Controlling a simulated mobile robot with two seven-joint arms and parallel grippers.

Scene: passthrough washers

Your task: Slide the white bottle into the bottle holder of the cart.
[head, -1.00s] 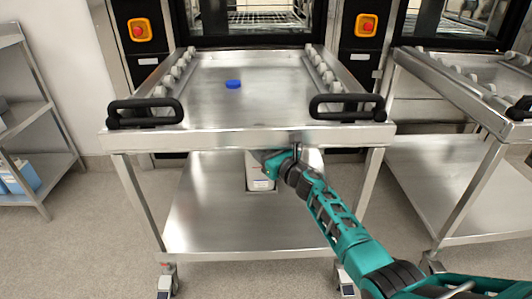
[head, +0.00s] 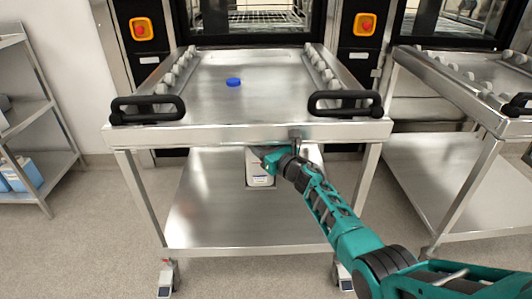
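The steel cart (head: 215,233) stands in the middle of the head view, with an upper deck and a lower shelf. The white bottle (head: 260,180) is upright at the lower shelf, under the upper deck's front edge. Its upper part is hidden by my gripper and the deck. It seems to sit at a holder there, but I cannot tell how far in it is. My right gripper (head: 268,158), on the teal arm from the lower right, is at the bottle's top; its fingers are too small and hidden to read. My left gripper is not in view.
A blue cap (head: 233,82) lies on the upper deck (head: 215,105). Black handles (head: 147,108) stick up at the deck's front corners. A second cart (head: 440,165) stands close on the right, a shelf rack (head: 30,140) on the left. Washers stand behind. The floor in front is clear.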

